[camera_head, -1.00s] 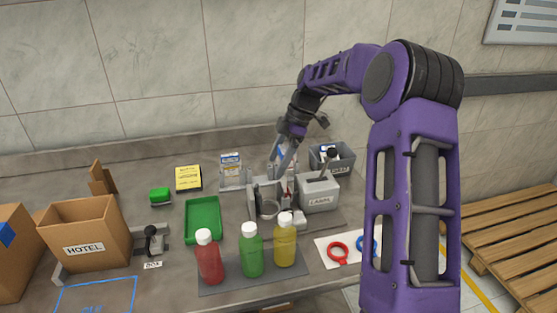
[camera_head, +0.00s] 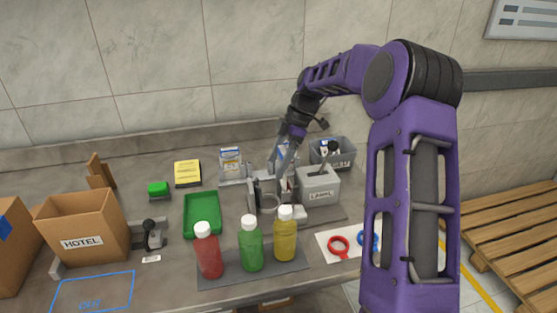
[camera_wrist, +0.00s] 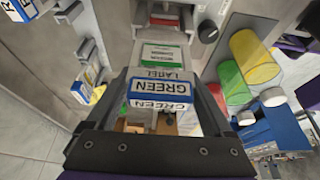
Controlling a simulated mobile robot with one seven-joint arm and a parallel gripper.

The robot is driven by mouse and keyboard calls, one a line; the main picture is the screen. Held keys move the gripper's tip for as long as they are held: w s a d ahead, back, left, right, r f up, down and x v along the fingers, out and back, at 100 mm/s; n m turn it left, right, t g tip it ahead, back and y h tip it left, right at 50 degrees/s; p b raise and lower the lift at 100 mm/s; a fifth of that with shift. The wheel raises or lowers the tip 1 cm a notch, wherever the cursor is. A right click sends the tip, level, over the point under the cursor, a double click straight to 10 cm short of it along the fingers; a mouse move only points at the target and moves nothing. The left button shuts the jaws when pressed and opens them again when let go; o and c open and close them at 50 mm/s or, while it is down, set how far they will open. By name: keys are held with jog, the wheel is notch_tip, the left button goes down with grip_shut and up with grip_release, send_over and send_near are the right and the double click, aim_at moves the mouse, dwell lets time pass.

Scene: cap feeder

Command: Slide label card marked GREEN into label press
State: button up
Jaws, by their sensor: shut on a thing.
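In the wrist view my gripper (camera_wrist: 160,104) is shut on the label card (camera_wrist: 158,88), a white piece with a blue border and the word GREEN. The card sits between the two dark fingers, and a green-and-white printed panel (camera_wrist: 161,54) lies just beyond it. In the head view the grey label press (camera_head: 318,189), marked LABEL, stands right of my gripper (camera_head: 281,185), beside grey upright metal parts. The card is hidden there by the fingers and these parts. I cannot tell whether it touches the press.
Red (camera_head: 208,254), green (camera_head: 250,247) and yellow (camera_head: 285,237) bottles stand in front on a dark mat. A green tray (camera_head: 202,214) lies to the left. A grey bin (camera_head: 345,149) is behind the press. A blue-and-white card stand (camera_head: 231,165) is at the back.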

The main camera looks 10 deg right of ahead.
aim_at(279, 150)
jog(key=shift+f, duration=0.1)
jog(key=shift+f+b, duration=1.3)
jog(key=shift+f, duration=0.75)
jog(key=shift+f, duration=0.1)
jog(key=shift+f, duration=0.35)
jog(key=o, duration=1.1)
jog(key=shift+c, duration=0.3)
jog(key=shift+r, duration=0.1)
jog(key=shift+r+p, duration=2.9)
jog(key=shift+r, duration=2.5)
